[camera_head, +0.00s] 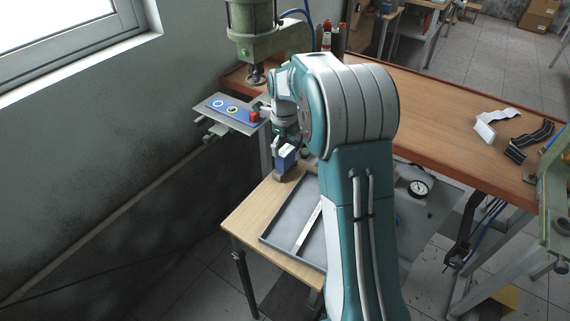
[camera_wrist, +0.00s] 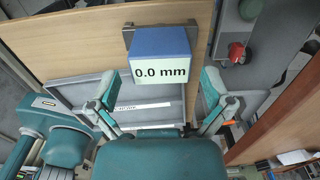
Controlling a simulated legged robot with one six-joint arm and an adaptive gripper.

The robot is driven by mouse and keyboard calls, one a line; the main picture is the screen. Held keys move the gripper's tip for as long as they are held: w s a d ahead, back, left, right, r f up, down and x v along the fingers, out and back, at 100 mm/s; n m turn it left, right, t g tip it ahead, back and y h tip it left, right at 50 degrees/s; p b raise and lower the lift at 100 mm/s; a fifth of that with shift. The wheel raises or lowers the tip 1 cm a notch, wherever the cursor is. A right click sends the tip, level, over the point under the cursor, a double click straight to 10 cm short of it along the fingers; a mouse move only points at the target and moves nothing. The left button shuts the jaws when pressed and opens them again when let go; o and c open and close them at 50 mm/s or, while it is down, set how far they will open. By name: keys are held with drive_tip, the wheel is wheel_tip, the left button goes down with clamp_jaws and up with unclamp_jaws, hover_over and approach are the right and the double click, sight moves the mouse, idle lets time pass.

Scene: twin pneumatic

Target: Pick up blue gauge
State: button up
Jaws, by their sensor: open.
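The blue gauge (camera_head: 286,160) stands near the back of the small wooden table. In the wrist view it is a box (camera_wrist: 160,58) with a blue top and a white face reading "0.0 mm". My gripper (camera_head: 284,143) is close above it in the head view. In the wrist view my gripper (camera_wrist: 161,88) is open and empty, one finger to each side and the gauge centred beyond the fingertips. I cannot tell whether a finger touches it. My own arm hides part of the table in the head view.
A grey tray (camera_head: 271,238) with a light strip lies on the wooden table (camera_head: 243,220). A metal plate with a blue panel (camera_head: 238,113) and red block (camera_head: 254,117) is at left, below the green press (camera_head: 255,42). A round dial (camera_head: 419,188) is right of my arm.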

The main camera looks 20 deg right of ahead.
wheel_tip(320, 180, down, 4)
drive_tip(key=shift+s+d+f, duration=0.1)
drive_tip(key=c, duration=1.1)
drive_tip(key=shift+r, duration=0.4)
wheel_tip(320, 180, up, 2)
drive_tip(key=shift+r, duration=0.2)
drive_tip(key=s+a+r, duration=0.2)
drive_tip(key=s+r, duration=0.8)
drive_tip(key=s, duration=0.4)
drive_tip(key=shift+a, duration=0.2)
